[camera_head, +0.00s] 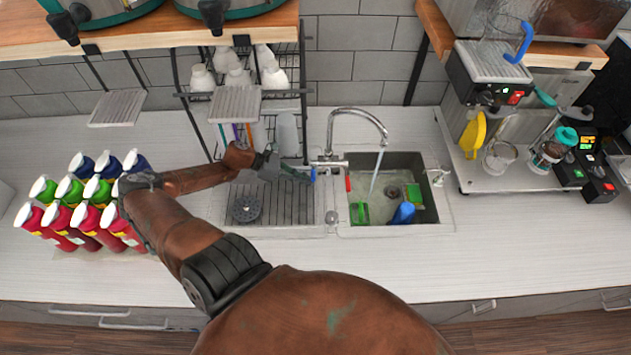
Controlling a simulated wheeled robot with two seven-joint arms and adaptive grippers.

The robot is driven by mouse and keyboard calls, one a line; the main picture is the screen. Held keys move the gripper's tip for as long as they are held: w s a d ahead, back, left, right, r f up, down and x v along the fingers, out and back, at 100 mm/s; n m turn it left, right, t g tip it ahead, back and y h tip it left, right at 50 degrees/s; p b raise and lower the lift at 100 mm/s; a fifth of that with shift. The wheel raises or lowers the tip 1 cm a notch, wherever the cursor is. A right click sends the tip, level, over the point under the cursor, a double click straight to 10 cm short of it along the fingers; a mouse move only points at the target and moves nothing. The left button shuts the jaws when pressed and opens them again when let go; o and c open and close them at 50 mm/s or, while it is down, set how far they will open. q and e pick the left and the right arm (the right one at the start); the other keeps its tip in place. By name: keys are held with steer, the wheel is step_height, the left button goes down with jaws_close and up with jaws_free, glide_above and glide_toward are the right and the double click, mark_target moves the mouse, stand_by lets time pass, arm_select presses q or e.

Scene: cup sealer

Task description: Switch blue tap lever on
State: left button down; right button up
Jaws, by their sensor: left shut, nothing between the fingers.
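The chrome tap (329,140) stands behind the sink, its spout arching right. A stream of water (377,172) runs from it into the basin. The blue lever (313,175) is on the left of the tap base, and a red lever (348,183) is on the right. My left gripper (303,177) is shut and empty, its fingertips close beside the blue lever. I cannot tell whether they touch. My right gripper is not in view.
The sink basin (429,213) holds a blue cup (403,213) and green items. A wire rack (305,75) with white bottles stands behind my left gripper. Several coloured bottles (90,221) crowd the left counter. The front counter (520,250) is clear at right.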

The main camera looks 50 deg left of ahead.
arm_select(q)
steer(key=shift+w+a+r+b, duration=0.15)
steer(key=shift+w+a+r, duration=0.2)
steer(key=shift+r, duration=0.3)
steer(key=shift+w+a+r+b, duration=0.2)
steer(key=shift+w+a+r, duration=0.1)
steer(key=shift+r, duration=0.35)
steer(key=shift+w+a+r+b, duration=0.15)
steer(key=shift+w+a+r, duration=0.2)
steer(key=shift+r, duration=0.4)
step_height(320, 180, up, 9)
steer(key=shift+s, duration=0.4)
steer(key=shift+w+d, duration=0.1)
steer(key=shift+d, duration=0.1)
steer(key=shift+a, duration=0.2)
